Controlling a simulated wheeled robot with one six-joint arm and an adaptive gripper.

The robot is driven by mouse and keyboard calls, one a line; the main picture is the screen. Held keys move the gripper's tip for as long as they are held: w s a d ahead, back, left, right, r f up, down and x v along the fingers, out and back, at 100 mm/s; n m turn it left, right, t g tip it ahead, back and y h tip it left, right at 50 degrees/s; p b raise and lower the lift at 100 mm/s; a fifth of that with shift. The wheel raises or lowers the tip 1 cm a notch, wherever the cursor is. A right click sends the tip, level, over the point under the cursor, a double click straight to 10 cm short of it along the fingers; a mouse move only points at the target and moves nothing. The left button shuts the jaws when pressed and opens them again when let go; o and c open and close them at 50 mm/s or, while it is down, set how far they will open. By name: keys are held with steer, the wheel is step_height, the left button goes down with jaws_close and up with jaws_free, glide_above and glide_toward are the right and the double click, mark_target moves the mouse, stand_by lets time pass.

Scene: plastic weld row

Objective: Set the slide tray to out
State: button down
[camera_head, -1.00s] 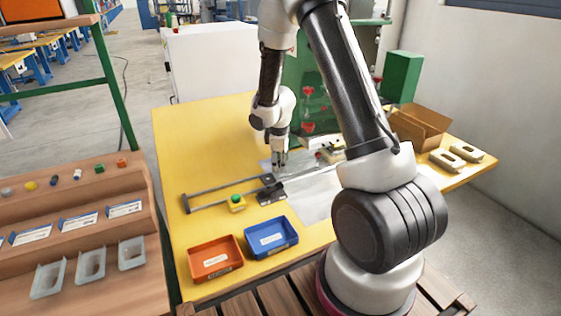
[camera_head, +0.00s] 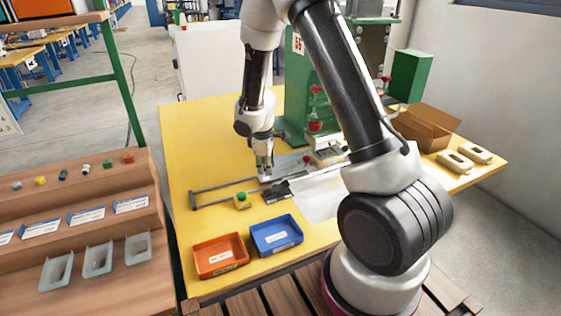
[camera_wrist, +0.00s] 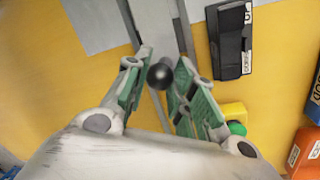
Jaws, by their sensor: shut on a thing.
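The slide tray's pale flat plate shows between its rails at the top of the wrist view (camera_wrist: 155,20). A round black knob (camera_wrist: 160,76) is at its near end, between the green-padded fingers of my gripper (camera_wrist: 162,85). My gripper is shut on the knob. In the head view my gripper (camera_head: 264,173) is low over the yellow table, at the right part of the grey rail frame (camera_head: 215,203). The knob is hidden there by the fingers. The rails run left of the gripper, with bare table between them.
A black labelled block (camera_wrist: 231,40) sits beside the rails. A yellow box with a green button (camera_head: 242,200) is in front of them. An orange bin (camera_head: 221,257) and a blue bin (camera_head: 277,236) stand nearer. The green machine (camera_head: 310,85) rises behind.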

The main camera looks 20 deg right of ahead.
steer(key=a, duration=2.2)
steer(key=shift+a, duration=0.2)
steer(key=c, duration=1.2)
jaws_free()
steer(key=shift+a, duration=0.15)
steer(key=shift+o, duration=0.2)
step_height(320, 180, up, 12)
steer(key=s+a, duration=0.1)
steer(key=s, duration=0.1)
steer(key=shift+a+f, duration=0.1)
